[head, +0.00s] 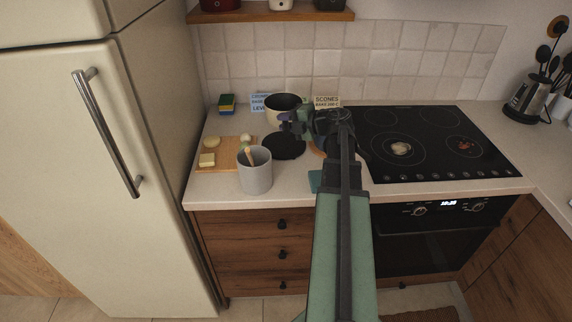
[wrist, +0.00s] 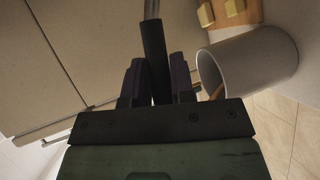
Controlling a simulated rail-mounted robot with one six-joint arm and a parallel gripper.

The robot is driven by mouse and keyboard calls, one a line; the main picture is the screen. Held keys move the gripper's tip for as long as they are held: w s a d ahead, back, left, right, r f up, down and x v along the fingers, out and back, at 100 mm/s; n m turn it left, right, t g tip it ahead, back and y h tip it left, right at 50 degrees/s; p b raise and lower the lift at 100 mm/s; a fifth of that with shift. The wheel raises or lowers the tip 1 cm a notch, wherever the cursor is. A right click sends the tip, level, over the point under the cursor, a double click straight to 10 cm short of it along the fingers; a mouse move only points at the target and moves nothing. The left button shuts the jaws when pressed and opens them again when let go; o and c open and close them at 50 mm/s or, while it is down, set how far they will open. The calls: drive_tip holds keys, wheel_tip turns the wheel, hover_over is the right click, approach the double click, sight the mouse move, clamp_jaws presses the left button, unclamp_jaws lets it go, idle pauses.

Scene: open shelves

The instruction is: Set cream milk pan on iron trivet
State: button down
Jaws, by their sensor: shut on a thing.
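The cream milk pan (head: 272,116), with a dark inside, is upright at the back of the counter, behind the iron trivet. The trivet (head: 284,149) is a flat black disc on the counter with nothing seen on it. My gripper (head: 292,122) is at the pan's near right side and partly hides it. In the wrist view my gripper (wrist: 157,78) is shut on the pan's dark handle (wrist: 154,50), which joins a metal rod. The pan's bowl is outside that view. I cannot tell whether the pan touches the counter.
A grey crock (head: 255,172) with a wooden utensil stands left of the trivet, near the front edge; it also shows in the wrist view (wrist: 255,70). A cutting board (head: 229,163) with food lies further left. Recipe cards (head: 327,101) stand behind. The black hob (head: 430,145) is right.

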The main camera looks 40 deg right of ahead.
wheel_tip(320, 180, down, 11)
drive_tip(key=b, duration=0.8)
drive_tip(key=shift+b, duration=0.3)
drive_tip(key=shift+r, duration=0.25)
drive_tip(key=shift+f, duration=0.25)
drive_tip(key=c, duration=1)
unclamp_jaws()
drive_tip(key=shift+r, duration=0.1)
drive_tip(key=shift+r+p, duration=0.3)
drive_tip(key=shift+p, duration=0.15)
drive_tip(key=p+v, duration=0.2)
drive_tip(key=v, duration=0.9)
drive_tip(key=shift+p, duration=0.4)
drive_tip(key=shift+s+d, duration=0.2)
drive_tip(key=shift+s, duration=0.3)
